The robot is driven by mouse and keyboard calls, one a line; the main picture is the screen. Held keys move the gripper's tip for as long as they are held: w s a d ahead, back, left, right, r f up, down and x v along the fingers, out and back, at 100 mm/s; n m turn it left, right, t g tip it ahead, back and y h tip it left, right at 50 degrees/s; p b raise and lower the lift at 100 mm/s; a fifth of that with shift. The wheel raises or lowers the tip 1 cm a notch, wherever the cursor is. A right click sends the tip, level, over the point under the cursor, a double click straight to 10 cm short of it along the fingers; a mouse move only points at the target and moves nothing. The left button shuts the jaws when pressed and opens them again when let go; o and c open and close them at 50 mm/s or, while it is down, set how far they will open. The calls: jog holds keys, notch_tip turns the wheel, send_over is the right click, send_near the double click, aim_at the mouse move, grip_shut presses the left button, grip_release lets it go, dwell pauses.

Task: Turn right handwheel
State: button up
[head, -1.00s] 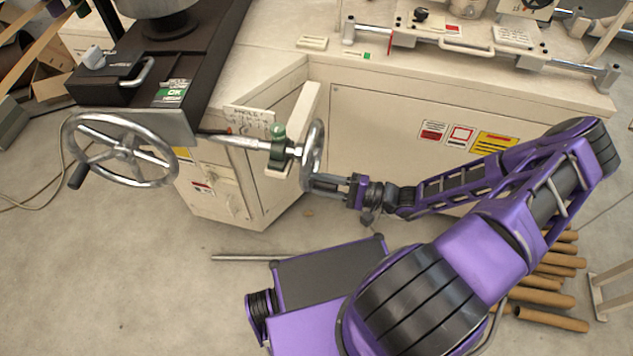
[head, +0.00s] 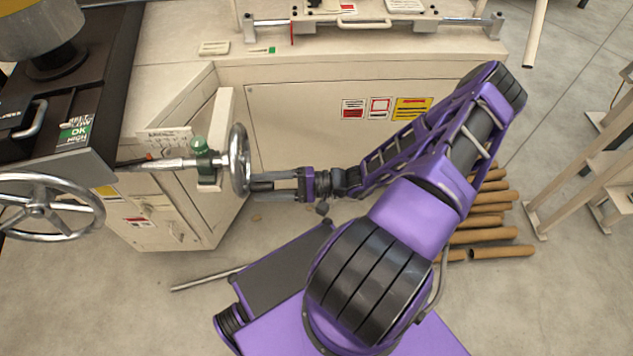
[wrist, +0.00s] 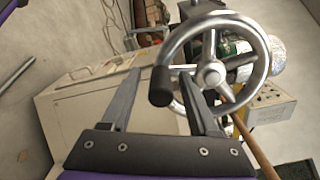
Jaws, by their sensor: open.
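The right handwheel (head: 239,160) is a silver spoked wheel on a horizontal shaft, seen almost edge-on in the head view. In the wrist view the handwheel (wrist: 257,82) faces me, with its black grip knob (wrist: 161,87) on the near left rim. My gripper (head: 254,185) is just right of the wheel's lower part, pointing at it. In the wrist view my gripper (wrist: 159,75) has its two fingers apart, with the knob showing between their tips. Nothing is clamped. Whether a finger touches the wheel I cannot tell.
A second, larger handwheel (head: 45,178) is at the left on the dark carriage. The cream machine cabinet (head: 290,120) stands behind my gripper. A green-topped clamp (head: 199,147) sits on the shaft beside the wheel. Cardboard tubes (head: 490,235) lie on the floor at right.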

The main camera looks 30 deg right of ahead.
jog(key=v, duration=1.4)
jog(key=shift+s+d, duration=0.2)
jog(key=shift+d, duration=0.05)
